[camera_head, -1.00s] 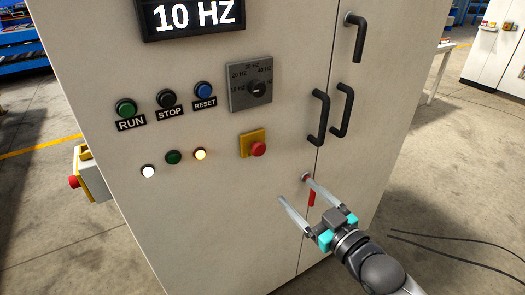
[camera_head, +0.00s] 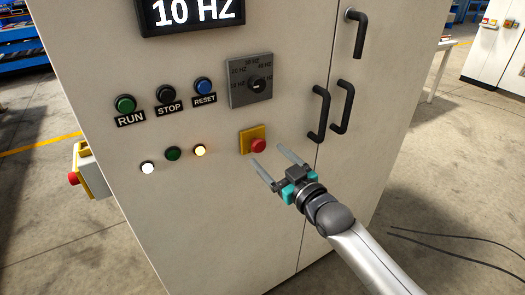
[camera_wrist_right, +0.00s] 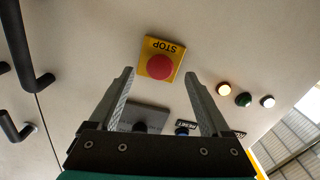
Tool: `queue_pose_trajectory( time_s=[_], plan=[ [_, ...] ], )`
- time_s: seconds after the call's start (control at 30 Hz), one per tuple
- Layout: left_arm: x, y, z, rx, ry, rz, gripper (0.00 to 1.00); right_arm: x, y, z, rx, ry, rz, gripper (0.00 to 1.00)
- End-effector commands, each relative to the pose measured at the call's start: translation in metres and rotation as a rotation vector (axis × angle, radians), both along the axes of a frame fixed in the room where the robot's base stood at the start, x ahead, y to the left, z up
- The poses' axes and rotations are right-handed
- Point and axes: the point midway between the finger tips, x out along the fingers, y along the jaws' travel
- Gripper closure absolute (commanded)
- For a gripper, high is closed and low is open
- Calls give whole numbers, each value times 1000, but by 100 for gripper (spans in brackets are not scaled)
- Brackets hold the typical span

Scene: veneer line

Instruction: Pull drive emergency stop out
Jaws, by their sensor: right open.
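The drive emergency stop (camera_head: 258,145) is a red mushroom button on a yellow square plate on the pale cabinet door. It also shows in the right wrist view (camera_wrist_right: 160,67), ahead of the fingertips, with "STOP" upside down on its plate. My right gripper (camera_head: 267,153) is open and empty, just below and right of the button, its two fingers pointing toward the panel. In the wrist view the button appears between and beyond the fingertips (camera_wrist_right: 160,75), not touched by either finger. My left gripper is not in view.
Above are a rotary frequency selector (camera_head: 250,80), a "10 HZ" display (camera_head: 192,14), and RUN (camera_head: 125,104), STOP (camera_head: 166,94) and RESET (camera_head: 203,86) buttons. Indicator lamps (camera_head: 173,154) sit left. Black door handles (camera_head: 319,114) project at right. Another red button box (camera_head: 90,172) is on the cabinet's left side.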

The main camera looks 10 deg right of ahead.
Motion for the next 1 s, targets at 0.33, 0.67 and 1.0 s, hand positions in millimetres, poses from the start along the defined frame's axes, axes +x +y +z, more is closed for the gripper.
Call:
queue_pose_trajectory(
  time_s=[0.33, 0.67, 1.0],
  plan=[
    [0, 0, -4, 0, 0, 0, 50, 34, 13, 0, 0, 0, 1, 19],
    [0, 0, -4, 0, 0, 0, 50, 38, 14, 0, 0, 0, 1, 19],
    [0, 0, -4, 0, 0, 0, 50, 38, 14, 0, 0, 0, 0, 50]
  ],
)
